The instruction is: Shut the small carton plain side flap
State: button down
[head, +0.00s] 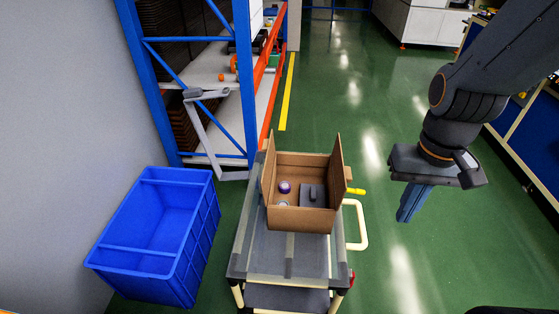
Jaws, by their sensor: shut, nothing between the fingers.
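An open brown carton (300,219) stands on the grey cart top (255,265). Its left flap (268,178) and its right flap (337,175) stand up, close to upright. Inside lie a purple ball-like part (284,187) and a dark grey block-shaped part (313,195). A small pale part lies near the front wall inside. I cannot tell from this view which flap is the plain one. My gripper (403,217) points down to the right of the carton, over the floor and apart from the flaps. It is shut and empty.
A blue crate (195,240) stands left of the cart. A cream cart handle (362,232) sticks out at the right, with a yellow piece (356,191) near it. A blue and orange rack (240,70) stands behind. Green floor at the right is clear.

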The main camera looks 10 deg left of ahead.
aim_at(268, 147)
jog(key=z, duration=0.25)
jog(key=k, duration=0.7)
jog(key=u, duration=1)
jog(key=i, duration=0.5)
jog(key=z, duration=0.05)
